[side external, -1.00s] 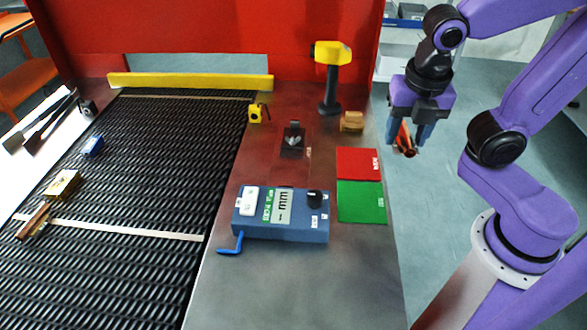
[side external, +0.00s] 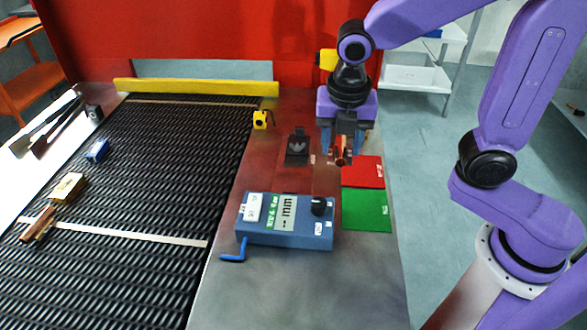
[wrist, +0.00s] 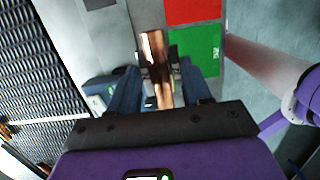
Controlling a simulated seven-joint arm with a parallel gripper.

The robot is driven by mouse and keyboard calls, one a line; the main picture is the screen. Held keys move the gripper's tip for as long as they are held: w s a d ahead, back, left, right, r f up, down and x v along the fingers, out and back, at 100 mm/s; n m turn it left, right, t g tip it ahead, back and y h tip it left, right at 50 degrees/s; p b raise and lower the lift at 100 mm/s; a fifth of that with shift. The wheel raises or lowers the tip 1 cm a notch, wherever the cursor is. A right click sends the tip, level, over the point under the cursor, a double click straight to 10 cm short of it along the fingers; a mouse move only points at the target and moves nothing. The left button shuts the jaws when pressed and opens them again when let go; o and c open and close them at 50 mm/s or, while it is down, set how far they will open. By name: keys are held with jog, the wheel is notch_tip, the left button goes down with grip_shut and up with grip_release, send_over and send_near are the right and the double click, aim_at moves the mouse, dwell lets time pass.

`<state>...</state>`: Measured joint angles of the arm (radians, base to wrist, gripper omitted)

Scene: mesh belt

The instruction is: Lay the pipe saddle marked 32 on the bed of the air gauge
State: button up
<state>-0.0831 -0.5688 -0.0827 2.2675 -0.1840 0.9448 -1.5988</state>
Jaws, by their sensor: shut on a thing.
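My gripper (side external: 341,154) is shut on a copper-coloured pipe saddle (side external: 340,159) and holds it over the metal table, beside the red pad. In the wrist view the saddle (wrist: 154,58) sticks out beyond my two blue fingers; no number is readable on it. The air gauge (side external: 285,236) is a blue box with a display reading mm and a black knob, in front and to the left of my gripper. A black block with a pale V mark (side external: 297,148), possibly the gauge's bed, stands behind it, left of my gripper, with nothing on it.
A red pad (side external: 364,172) and a green pad (side external: 366,210) lie right of the gauge. A blue hex key (side external: 234,253) lies at its left. A yellow tape measure (side external: 261,120) is farther back. The black mesh belt (side external: 150,190) carries several small items.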

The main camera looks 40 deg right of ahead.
jog(key=w+a+f, duration=0.2)
jog(key=w+f, duration=0.1)
jog(key=w, duration=0.2)
send_over(294, 178)
jog(key=f, duration=0.5)
jog(key=shift+s+a, duration=0.15)
jog(key=shift+s, duration=0.1)
jog(key=shift+w+f, duration=0.15)
jog(key=shift+f, duration=1.5)
jog(key=shift+f, duration=0.2)
